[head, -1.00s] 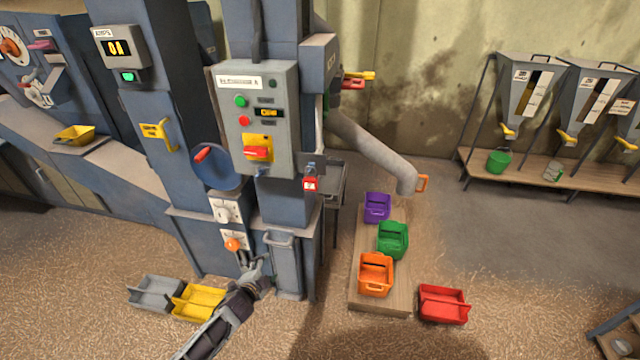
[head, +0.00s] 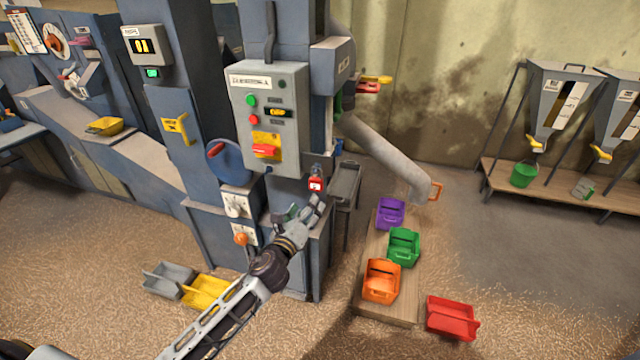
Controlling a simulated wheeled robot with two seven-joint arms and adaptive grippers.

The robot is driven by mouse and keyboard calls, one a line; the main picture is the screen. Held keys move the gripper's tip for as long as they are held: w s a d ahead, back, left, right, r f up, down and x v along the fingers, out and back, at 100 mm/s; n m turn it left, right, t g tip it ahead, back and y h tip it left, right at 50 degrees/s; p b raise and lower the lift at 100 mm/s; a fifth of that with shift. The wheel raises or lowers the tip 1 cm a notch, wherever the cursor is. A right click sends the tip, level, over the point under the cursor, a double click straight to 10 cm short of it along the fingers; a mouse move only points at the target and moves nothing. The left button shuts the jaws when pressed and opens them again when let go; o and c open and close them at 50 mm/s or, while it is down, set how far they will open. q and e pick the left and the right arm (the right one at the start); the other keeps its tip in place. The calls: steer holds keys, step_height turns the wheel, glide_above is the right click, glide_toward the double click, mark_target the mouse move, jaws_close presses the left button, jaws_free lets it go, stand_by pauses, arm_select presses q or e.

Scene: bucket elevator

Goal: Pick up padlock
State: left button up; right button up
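The red padlock (head: 316,184) hangs with a pale label on its front, just below the lower right corner of the grey control box (head: 268,118). My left gripper (head: 308,206) is just below the padlock, in front of the blue-grey machine column. A small gap seems to separate its fingertips from the padlock, and it does not hold it. The fingers are too small and overlapped to tell whether they are open. My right gripper is out of view.
A red switch handle (head: 266,151) sits on the control box above. A grey chute pipe (head: 385,158) slopes down to the right. Purple (head: 390,213), green (head: 404,247) and orange (head: 381,281) buckets stand on a wooden board. A red bucket (head: 452,317) lies on the floor.

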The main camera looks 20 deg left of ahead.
mark_target(316, 182)
arm_select(q)
steer(key=shift+a+r+m+y, duration=0.15)
steer(key=shift+a+m, duration=0.1)
steer(key=shift+m, duration=1.65)
steer(key=shift+a+f+m+y, duration=0.15)
steer(key=shift+a+m, duration=0.1)
steer(key=shift+m, duration=1.65)
steer(key=shift+r, duration=0.1)
steer(key=shift+w+d+p, duration=0.15)
steer(key=shift+w+p, duration=0.25)
steer(key=shift+w, duration=3.95)
